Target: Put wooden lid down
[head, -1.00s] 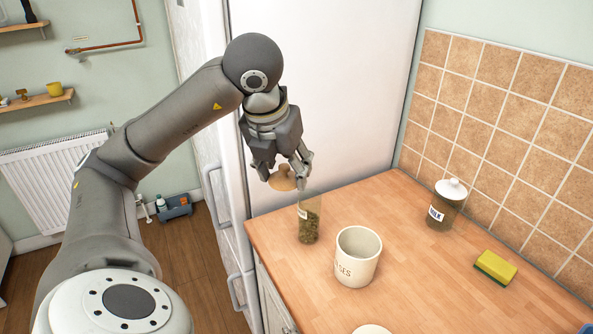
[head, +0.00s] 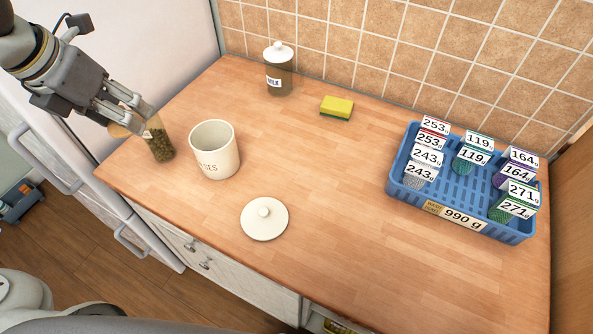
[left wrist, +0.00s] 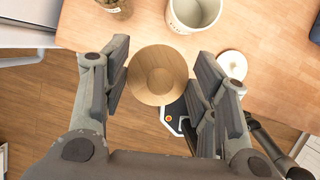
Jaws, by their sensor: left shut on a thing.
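My left gripper (head: 132,112) is shut on the round wooden lid (head: 122,130), in the head view at the left. In the left wrist view the lid (left wrist: 158,75) sits between the two fingers (left wrist: 160,85), with floor behind it. The fingers hide part of it in the head view. A glass jar (head: 160,146) of green-brown contents stands on the counter just right of the lid. Its top shows at the upper edge of the left wrist view (left wrist: 115,6). My right gripper is in neither view.
A cream canister (head: 214,152) stands open beside the jar, and a cream lid (head: 264,219) lies in front. A milk jar (head: 279,72) and a sponge (head: 337,107) are at the back. A blue crate (head: 408,197) of labelled packets is right. The middle counter (head: 335,190) is clear.

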